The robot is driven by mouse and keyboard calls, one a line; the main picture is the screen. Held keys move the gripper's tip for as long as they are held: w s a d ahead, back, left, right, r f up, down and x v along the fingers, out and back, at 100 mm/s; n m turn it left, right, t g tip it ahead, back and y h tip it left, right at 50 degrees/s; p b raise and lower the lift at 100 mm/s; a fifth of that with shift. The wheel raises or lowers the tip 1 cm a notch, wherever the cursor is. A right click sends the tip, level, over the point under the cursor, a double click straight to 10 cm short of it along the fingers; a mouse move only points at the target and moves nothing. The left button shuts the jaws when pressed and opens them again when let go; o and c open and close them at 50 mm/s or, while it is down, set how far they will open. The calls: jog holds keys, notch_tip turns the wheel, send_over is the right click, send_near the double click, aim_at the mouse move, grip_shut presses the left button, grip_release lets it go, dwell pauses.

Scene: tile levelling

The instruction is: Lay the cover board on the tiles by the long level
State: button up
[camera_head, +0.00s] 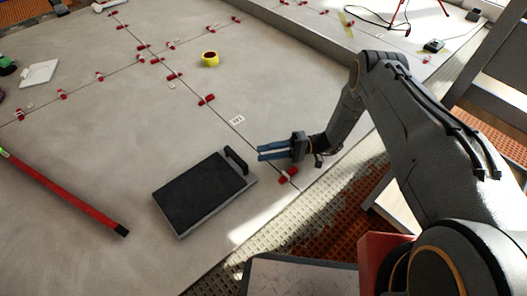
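A dark rectangular board (200,192) with a pale grey edge, which looks like the cover board, lies on the large grey tiles (130,150) at lower centre. A black handle-like piece (236,160) stands at its upper right corner. The long red level (70,194) lies slantwise on the tiles to the left, apart from the board. My gripper (259,152) is above the tiles just right of the handle-like piece, its blue fingers pointing left. A narrow gap shows between the fingers, and nothing is visible between them.
Red levelling clips (206,99) stand along the tile joints, one (288,175) close below my gripper. A yellow tape roll (210,59) and a small white label (237,119) lie on the tiles. A white board (38,73) is far left. The tiled area ends at lower right.

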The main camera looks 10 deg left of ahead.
jog(key=s+a+r+n+g+h, duration=0.15)
jog(key=s+r+h, duration=0.25)
jog(key=r, duration=0.5)
jog(key=s+a+r+n+h, duration=0.1)
jog(key=s+a+r+h, duration=0.25)
jog(key=r, duration=0.45)
jog(key=s+a+r+n+g+h, duration=0.1)
jog(key=s+r+h, duration=0.3)
jog(key=r, duration=0.5)
jog(key=s+d+r+t+h, duration=0.2)
jog(key=s+d+r+t, duration=0.2)
jog(key=s+r, duration=0.3)
jog(key=s+d+r+n+t+h, duration=0.1)
jog(key=s+d+r+t+h, duration=0.1)
jog(key=s+d+r+t, duration=0.2)
jog(key=s+d+r, duration=0.3)
jog(key=s, duration=0.3)
jog(key=shift+s+d+r+t+h, duration=0.15)
jog(key=shift+s+r+t+h, duration=0.1)
jog(key=shift+t+h, duration=0.1)
jog(key=shift+n, duration=0.25)
